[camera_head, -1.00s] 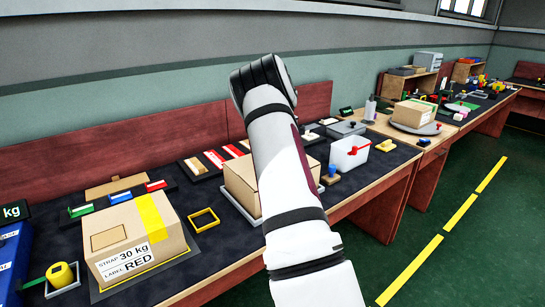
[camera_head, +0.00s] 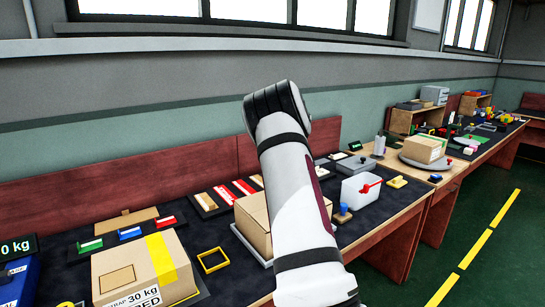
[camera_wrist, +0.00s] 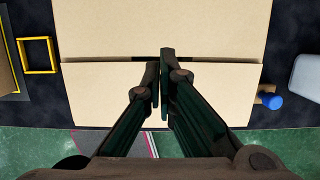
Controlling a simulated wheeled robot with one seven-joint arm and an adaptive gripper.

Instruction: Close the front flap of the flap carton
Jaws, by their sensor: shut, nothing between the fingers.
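The flap carton (camera_head: 255,222) is the plain cardboard box partly hidden behind my arm in the head view. In the wrist view its far cardboard panel (camera_wrist: 120,25) fills the top middle. A near panel, which looks like the front flap (camera_wrist: 95,92), lies below it across a thin dark gap. I cannot tell that panel's exact angle. My gripper (camera_wrist: 160,75) is shut and empty, with its fingertips over the middle of the near panel, by the gap. Contact cannot be told. In the head view my arm hides the gripper.
Left of the carton are a yellow square frame (camera_head: 212,260) and a yellow-strapped box (camera_head: 145,268). To the right are a blue-topped peg (camera_head: 343,214), also in the wrist view (camera_wrist: 270,100), and a white bin (camera_head: 358,190). Red-and-white blocks (camera_head: 225,194) lie behind.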

